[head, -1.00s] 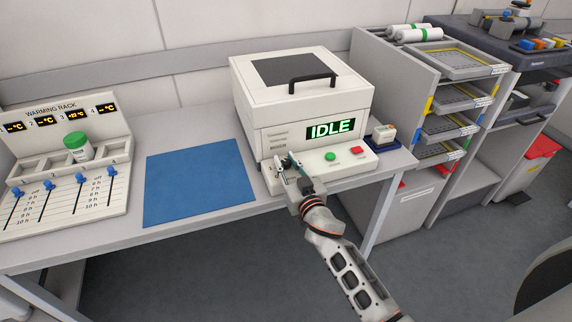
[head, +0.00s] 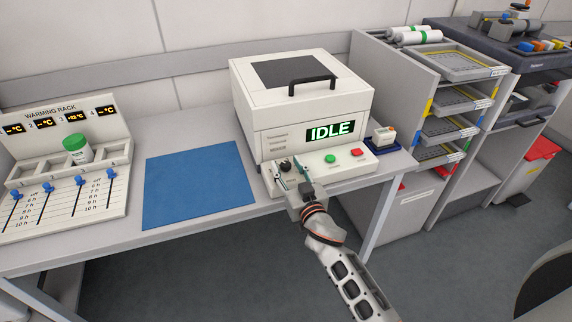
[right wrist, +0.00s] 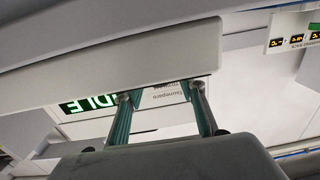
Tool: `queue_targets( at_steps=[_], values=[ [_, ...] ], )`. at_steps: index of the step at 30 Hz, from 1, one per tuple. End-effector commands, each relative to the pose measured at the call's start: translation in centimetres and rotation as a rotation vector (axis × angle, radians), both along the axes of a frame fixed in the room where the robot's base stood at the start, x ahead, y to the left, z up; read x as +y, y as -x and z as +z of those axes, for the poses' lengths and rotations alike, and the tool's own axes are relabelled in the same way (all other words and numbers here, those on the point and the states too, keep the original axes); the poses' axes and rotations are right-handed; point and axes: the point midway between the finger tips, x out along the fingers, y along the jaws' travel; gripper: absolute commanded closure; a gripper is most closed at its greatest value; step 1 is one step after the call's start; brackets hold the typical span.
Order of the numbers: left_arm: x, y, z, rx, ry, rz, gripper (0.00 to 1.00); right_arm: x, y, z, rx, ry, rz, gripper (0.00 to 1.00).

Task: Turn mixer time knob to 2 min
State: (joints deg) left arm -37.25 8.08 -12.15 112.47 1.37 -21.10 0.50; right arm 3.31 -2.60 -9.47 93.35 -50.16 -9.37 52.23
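The mixer (head: 258,135) is a white box with a dark lid window and a black handle; its green display (head: 330,131) reads IDLE. The dark time knob (head: 285,166) is at the left of the mixer's front panel. Its setting is too small to read. My right gripper (head: 289,174) is at the panel's front edge, its two fingers apart, with the knob showing between and just beyond the tips. I cannot tell whether they touch it. In the right wrist view the gripper (right wrist: 163,98) has a clear gap between its green-sided fingers; the knob is not visible there. My left gripper is not in view.
A green button (head: 330,158) and a red button (head: 357,152) sit right of the knob. A blue mat (head: 197,185) lies left of the mixer, with the warming rack (head: 60,170) beyond it. A small blue-based item (head: 383,137) stands to the right. Tray shelves (head: 400,90) are farther right.

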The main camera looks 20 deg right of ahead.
Motion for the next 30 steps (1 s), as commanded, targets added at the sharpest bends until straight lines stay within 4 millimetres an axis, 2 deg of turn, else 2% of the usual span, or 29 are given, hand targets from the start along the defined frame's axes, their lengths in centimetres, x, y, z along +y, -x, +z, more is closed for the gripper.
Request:
queue_targets(
  at_steps=[9, 15, 21, 30],
  values=[
    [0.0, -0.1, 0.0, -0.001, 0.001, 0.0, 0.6, -0.3, 6.3, -0.1, 0.003, -0.002, 0.0, 0.6],
    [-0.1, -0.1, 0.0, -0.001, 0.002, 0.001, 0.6, -0.5, 9.3, 0.0, 0.001, -0.002, 0.0, 0.6],
    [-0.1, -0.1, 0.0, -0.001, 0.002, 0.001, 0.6, -0.6, 10.6, 0.1, -0.001, -0.001, 0.0, 0.6],
    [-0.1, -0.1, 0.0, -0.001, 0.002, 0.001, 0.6, -0.6, 10.7, 0.1, -0.001, 0.0, 0.0, 0.6]
  ],
)
